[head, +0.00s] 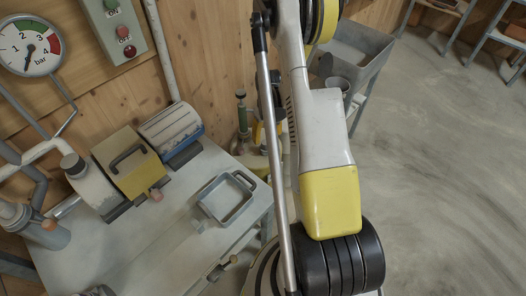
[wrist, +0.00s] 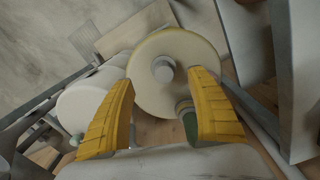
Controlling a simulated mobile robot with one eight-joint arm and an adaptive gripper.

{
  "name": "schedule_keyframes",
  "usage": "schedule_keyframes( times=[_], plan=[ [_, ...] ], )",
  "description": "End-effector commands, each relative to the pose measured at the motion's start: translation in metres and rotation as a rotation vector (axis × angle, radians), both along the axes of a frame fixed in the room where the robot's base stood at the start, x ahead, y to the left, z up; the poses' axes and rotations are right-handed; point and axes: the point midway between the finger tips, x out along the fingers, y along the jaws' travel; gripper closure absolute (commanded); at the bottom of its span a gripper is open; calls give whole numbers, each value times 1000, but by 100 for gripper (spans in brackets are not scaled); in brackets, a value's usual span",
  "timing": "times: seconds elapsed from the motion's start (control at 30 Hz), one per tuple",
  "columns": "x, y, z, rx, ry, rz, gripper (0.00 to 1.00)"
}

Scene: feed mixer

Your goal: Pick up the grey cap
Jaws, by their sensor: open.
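In the wrist view, a small round grey cap (wrist: 163,69) shows in the middle of a pale round disc (wrist: 150,98). I cannot tell whether it is a loose piece. My gripper (wrist: 160,80) has its two yellow fingers spread, one on each side of the disc's lower half. The grey cap lies between the fingertips in the picture, with nothing held. The depth between the fingertips and the disc is unclear. In the head view my arm covers the middle and my fingers cannot be made out.
In the head view a grey tray (head: 227,200) lies on the pale workbench (head: 140,250). A yellow box with a handle (head: 131,163) and a grey-blue motor (head: 170,127) stand at its back. A grey bin (head: 365,45) stands beyond my arm. Open floor (head: 440,150) lies to the right.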

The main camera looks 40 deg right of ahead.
Motion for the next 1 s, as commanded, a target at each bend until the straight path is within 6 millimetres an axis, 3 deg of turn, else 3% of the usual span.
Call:
schedule_keyframes(
  times=[0.47, 0.73, 0.9, 0.93, 1.0],
  plan=[
    [2, 5, -62, -1, -1, 0, 34],
    [1, 5, -64, -1, -1, 0, 36],
    [1, 5, -64, -1, -1, 0, 88],
    [1, 5, -64, -1, -1, 0, 94],
    [1, 5, -64, -1, -1, 0, 95]
  ],
)
